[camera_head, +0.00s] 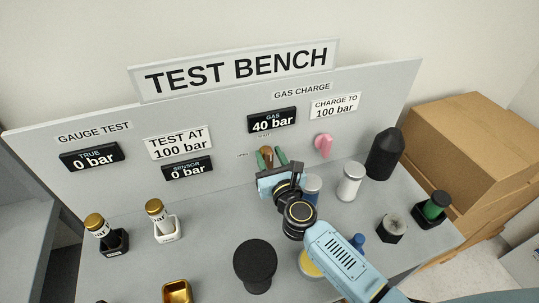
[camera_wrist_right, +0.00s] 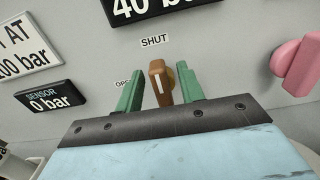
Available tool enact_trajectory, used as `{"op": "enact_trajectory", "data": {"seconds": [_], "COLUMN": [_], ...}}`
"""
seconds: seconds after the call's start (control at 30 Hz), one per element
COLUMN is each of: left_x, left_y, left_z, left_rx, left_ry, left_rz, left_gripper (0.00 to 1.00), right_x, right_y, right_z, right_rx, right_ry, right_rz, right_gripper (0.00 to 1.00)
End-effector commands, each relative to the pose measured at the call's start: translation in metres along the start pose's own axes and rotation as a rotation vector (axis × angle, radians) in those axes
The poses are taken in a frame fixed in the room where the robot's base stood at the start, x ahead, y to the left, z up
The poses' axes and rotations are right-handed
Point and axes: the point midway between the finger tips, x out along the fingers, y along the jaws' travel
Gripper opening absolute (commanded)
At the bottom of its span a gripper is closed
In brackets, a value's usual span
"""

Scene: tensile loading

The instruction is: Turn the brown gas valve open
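The brown gas valve (camera_head: 266,150) is on the upright panel, under the GAS display reading 40 bar (camera_head: 272,120). In the right wrist view the valve handle (camera_wrist_right: 160,82) stands upright, its white mark toward the SHUT label (camera_wrist_right: 155,41). A partly hidden OPEN label (camera_wrist_right: 122,84) lies to its left. My right gripper (camera_head: 271,158) is at the panel, its green fingers apart on either side of the handle. In the right wrist view, gaps show beside the handle, the narrower by the right finger; contact is not clear. My left gripper is out of view.
A pink valve (camera_head: 323,146) is right of the brown one. A white cylinder (camera_head: 350,181) and a black bottle shape (camera_head: 384,154) stand at right. Two gold-capped gauges (camera_head: 95,223) (camera_head: 155,208) and a black cylinder (camera_head: 255,266) stand on the bench. Cardboard boxes (camera_head: 470,140) are beyond.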

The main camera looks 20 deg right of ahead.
Motion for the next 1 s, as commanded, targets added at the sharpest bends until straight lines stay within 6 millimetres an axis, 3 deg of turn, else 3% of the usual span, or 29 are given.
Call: {"op": "enact_trajectory", "data": {"seconds": [0.37, 0.67, 1.0], "left_x": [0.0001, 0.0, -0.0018], "left_y": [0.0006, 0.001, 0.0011], "left_z": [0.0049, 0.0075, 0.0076], "left_rx": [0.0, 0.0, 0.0], "left_ry": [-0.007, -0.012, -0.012], "left_rz": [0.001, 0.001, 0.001], "left_gripper": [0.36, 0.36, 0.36], "right_x": [0.006, 0.0057, 0.0055], "right_y": [0.0001, 0.0, 0.0008], "right_z": [0.0001, 0.0, 0.0], "right_rx": [0.0, 0.0, -0.033], "right_ry": [0.0, 0.0, 0.001], "right_rz": [0.0, 0.0, 0.0], "right_gripper": [0.38, 0.0, 0.0]}}
